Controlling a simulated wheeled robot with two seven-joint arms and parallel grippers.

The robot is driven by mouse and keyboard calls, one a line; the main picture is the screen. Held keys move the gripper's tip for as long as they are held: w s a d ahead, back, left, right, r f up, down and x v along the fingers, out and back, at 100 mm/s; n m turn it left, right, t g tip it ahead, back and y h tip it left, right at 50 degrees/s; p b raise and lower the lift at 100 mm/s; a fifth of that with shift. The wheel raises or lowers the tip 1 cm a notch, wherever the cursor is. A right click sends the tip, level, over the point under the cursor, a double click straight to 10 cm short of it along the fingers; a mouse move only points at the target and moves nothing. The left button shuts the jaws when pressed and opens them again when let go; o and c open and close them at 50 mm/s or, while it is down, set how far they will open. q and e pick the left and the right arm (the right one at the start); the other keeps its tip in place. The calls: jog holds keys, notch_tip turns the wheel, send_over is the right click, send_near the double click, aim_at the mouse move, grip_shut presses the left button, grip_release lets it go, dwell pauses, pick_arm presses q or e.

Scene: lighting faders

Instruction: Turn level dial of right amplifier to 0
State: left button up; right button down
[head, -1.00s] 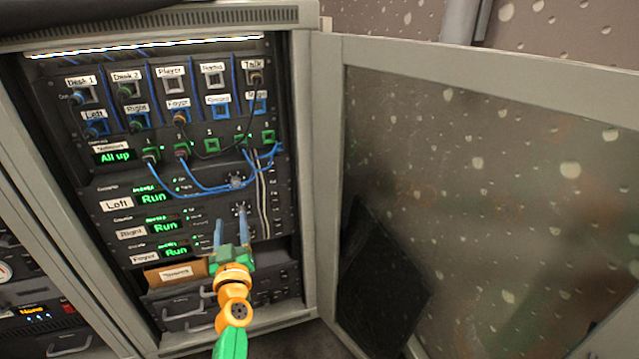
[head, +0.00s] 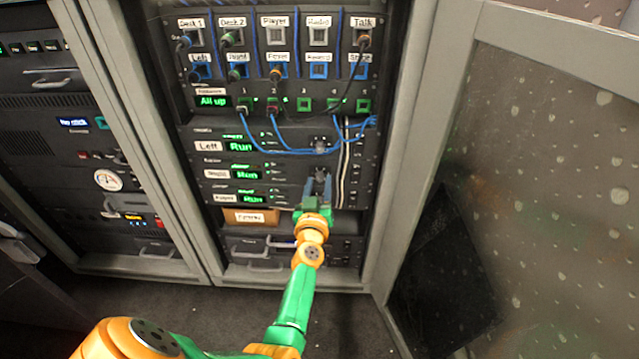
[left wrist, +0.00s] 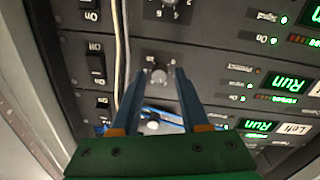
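The right amplifier, labelled Right (head: 217,174), is the middle of three stacked units and its green display reads Run (head: 247,175). Its level dial, a small grey knob (left wrist: 158,76), shows in the left wrist view, where the picture is upside down. My left gripper (head: 319,180) points at this dial in the head view and partly hides it. In the left wrist view the two blue fingers (left wrist: 159,72) are apart, one on each side of the knob, with narrow gaps visible. The dial's pointer setting is too small to read. My right gripper is not in view.
The Left amplifier's dial (head: 320,146) sits just above, with blue cables (head: 285,150) looping near it. White cables (head: 345,160) run down on the right. The open cabinet door (head: 545,170) stands at the right. A brown box (head: 250,216) sits below.

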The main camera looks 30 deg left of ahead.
pick_arm(q)
grip_shut()
